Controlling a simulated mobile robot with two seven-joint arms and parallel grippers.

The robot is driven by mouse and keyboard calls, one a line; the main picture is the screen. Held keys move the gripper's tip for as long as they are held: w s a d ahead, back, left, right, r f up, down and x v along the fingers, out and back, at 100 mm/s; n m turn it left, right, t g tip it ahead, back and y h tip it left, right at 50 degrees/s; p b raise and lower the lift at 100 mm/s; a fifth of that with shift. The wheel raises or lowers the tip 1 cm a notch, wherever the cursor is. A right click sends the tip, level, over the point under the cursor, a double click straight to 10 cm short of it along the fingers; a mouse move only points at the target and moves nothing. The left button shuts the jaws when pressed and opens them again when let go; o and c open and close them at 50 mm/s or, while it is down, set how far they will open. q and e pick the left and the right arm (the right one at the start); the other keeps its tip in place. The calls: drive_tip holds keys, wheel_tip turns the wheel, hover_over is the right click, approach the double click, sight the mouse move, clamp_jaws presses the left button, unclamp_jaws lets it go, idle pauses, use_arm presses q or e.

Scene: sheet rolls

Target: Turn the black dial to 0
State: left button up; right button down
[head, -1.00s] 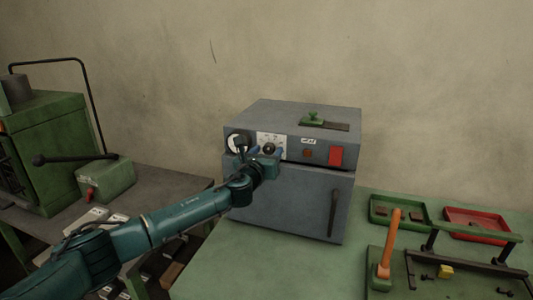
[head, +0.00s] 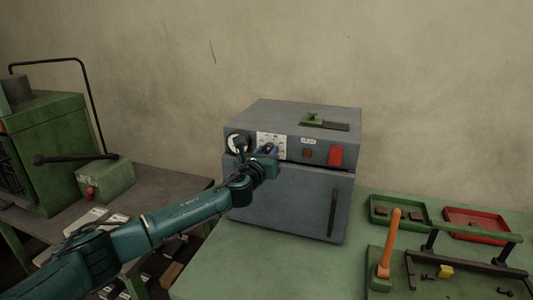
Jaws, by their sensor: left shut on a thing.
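The grey oven-like box has a front panel with a white scale plate (head: 279,140). The black dial in front of this plate is now mostly hidden by my gripper. My left gripper (head: 266,150) comes in from the lower left and is shut on the dial, its wrist tilted. The figures on the scale are too small to read, so I cannot tell the dial's setting. My right gripper is out of view.
A round white gauge (head: 234,140) sits left of the plate, and a red switch (head: 336,155) to its right. The box door has a dark handle (head: 333,212). A green tray (head: 385,222), a red tray (head: 450,225) and an orange-handled lever tool (head: 388,243) stand on the right.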

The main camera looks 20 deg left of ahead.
use_arm(q)
drive_tip(key=n, duration=0.3)
drive_tip(key=shift+n, duration=0.4)
drive_tip(key=n, duration=0.3)
drive_tip(key=shift+n, duration=0.3)
drive_tip(key=n, duration=0.3)
drive_tip(key=shift+d+n, duration=0.1)
drive_tip(key=shift+n, duration=0.2)
drive_tip(key=n, duration=0.3)
drive_tip(key=shift+n+b, duration=0.3)
drive_tip(key=shift+n, duration=0.1)
drive_tip(key=n, duration=0.6)
drive_tip(key=shift+r, duration=0.1)
drive_tip(key=n, duration=0.5)
drive_tip(key=shift+n, duration=0.4)
drive_tip(key=shift+p, duration=0.3)
